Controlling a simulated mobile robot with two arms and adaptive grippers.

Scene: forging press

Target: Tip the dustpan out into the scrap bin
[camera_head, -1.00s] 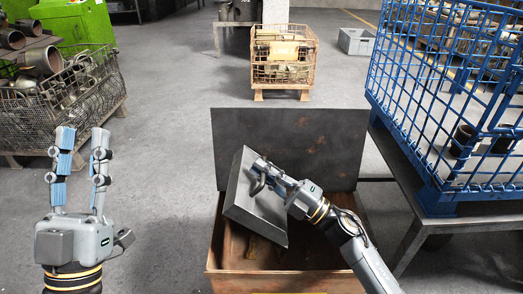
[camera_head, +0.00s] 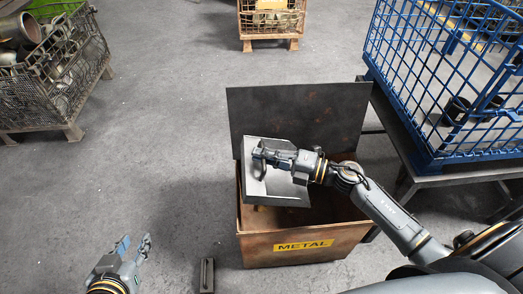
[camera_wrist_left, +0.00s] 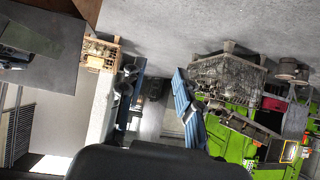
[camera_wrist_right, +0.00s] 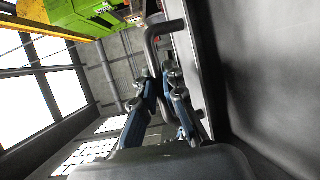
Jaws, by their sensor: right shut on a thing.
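The grey metal dustpan (camera_head: 284,192) is over the open scrap bin (camera_head: 262,249), at its left side, tilted. The bin is rusty brown with a yellow METAL label. My right gripper (camera_head: 262,158) is shut on the dustpan's handle. In the right wrist view the bent handle (camera_wrist_right: 153,50) runs between the fingers, with the pan's dark sheet (camera_wrist_right: 275,80) on the right. I cannot make out any scrap in the pan. My left gripper (camera_head: 133,244) is open and empty, low at the left, apart from the bin.
The bin's dark lid (camera_head: 310,115) stands upright behind it. A blue wire cage (camera_head: 425,120) on a stand is close on the right. A wire crate of parts (camera_head: 75,75) stands far left. Floor at left is clear.

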